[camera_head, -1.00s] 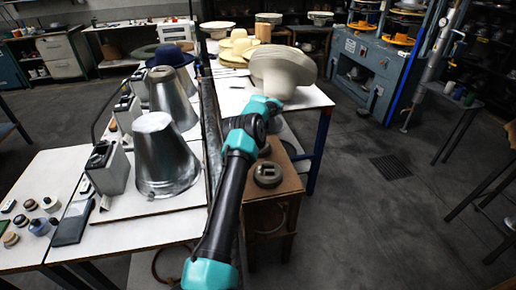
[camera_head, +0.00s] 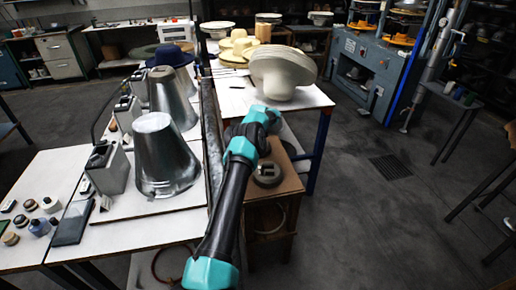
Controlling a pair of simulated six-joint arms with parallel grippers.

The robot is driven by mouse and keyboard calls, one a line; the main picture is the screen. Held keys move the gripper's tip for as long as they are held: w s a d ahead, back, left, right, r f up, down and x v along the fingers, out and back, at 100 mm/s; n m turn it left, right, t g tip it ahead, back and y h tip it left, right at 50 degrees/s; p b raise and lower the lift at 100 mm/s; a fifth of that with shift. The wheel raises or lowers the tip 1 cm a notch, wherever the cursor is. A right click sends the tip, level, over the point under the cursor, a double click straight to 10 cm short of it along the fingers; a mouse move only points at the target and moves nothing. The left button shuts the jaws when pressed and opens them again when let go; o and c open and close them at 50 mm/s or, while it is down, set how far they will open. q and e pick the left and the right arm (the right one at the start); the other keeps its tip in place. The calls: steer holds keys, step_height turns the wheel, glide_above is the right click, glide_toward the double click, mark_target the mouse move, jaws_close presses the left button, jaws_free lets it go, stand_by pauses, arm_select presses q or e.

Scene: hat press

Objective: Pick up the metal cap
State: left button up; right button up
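A small round grey metal piece (camera_head: 267,180), probably the metal cap, lies on the brown wooden stand (camera_head: 285,187) right of my forearm. A large shiny metal cone with a flat top (camera_head: 163,160) stands on the white table at left, and a second metal cone (camera_head: 172,97) stands behind it. One arm, which looks like my left, reaches up from the bottom. Its teal wrist (camera_head: 262,116) is beyond the stand's near edge, in front of the pale hat form. The gripper fingers are hidden behind the wrist. No second arm shows.
A pale wide-brimmed hat form (camera_head: 283,72) stands on the white table ahead. A dark rail (camera_head: 210,140) borders that table.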

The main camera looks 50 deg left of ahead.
arm_select(q)
jaws_close()
stand_by(1.3)
steer(key=shift+r, duration=0.15)
